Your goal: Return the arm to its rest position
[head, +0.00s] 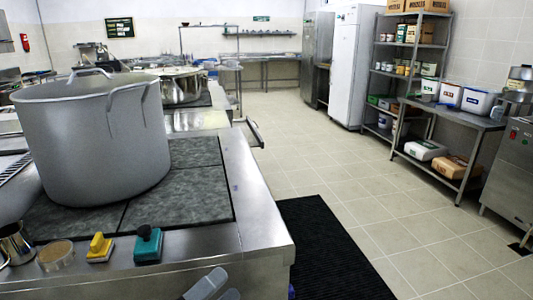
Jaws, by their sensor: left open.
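My left gripper (212,287) shows only in part at the bottom edge of the head view, in front of the stove's front edge. Its grey fingers are apart and nothing shows between them; the rest of the arm is out of the picture. My right gripper is not in view.
A yellow block-like item (99,248), a teal one with a dark knob (148,246), a small round dish (55,256) and a metal jug (15,243) stand along the stove's front. A black mat (325,250) lies right of the stove. The tiled floor beyond is clear.

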